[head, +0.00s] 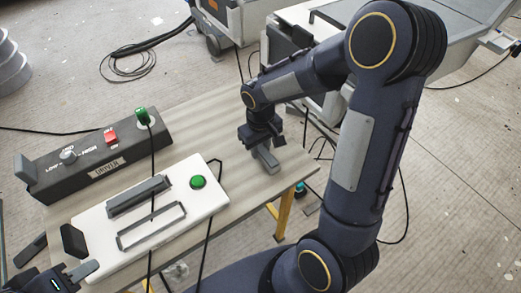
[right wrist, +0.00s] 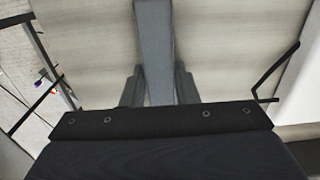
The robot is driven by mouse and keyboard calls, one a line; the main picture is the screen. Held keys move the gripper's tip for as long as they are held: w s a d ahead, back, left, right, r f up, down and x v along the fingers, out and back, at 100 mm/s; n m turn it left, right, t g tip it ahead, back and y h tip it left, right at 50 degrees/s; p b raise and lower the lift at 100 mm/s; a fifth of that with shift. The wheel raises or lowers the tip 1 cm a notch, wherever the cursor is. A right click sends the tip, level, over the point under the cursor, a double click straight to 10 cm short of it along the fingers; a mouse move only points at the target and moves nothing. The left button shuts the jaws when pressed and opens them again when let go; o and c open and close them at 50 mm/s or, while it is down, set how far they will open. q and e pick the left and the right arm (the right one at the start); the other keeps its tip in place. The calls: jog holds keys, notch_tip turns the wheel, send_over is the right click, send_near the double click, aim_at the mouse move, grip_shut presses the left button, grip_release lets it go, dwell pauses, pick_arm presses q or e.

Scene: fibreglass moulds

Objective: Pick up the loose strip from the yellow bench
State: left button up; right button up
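The loose strip (head: 267,161) is a short grey bar at the right end of the bench top, under my right gripper (head: 262,146). In the right wrist view the strip (right wrist: 155,45) runs up from between the two fingers (right wrist: 159,85). The fingers sit close against both its sides, with no clear gap. I cannot tell whether the strip touches the bench. The yellow bench (head: 245,208) has a pale wood-look top and yellow legs. My left gripper (head: 65,278) is at the bottom left, partly cut off and apart from the strip; its opening is unclear.
A white fixture (head: 95,220) with a green button and grey frames lies on the bench, left of the strip. Behind it is a dark control box (head: 95,160) with knobs and a red switch. Cables cross the bench. Grey machines (head: 300,30) stand beyond; bare bench surrounds the strip.

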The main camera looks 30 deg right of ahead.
jog(key=c, duration=0.4)
jog(key=shift+r, duration=0.1)
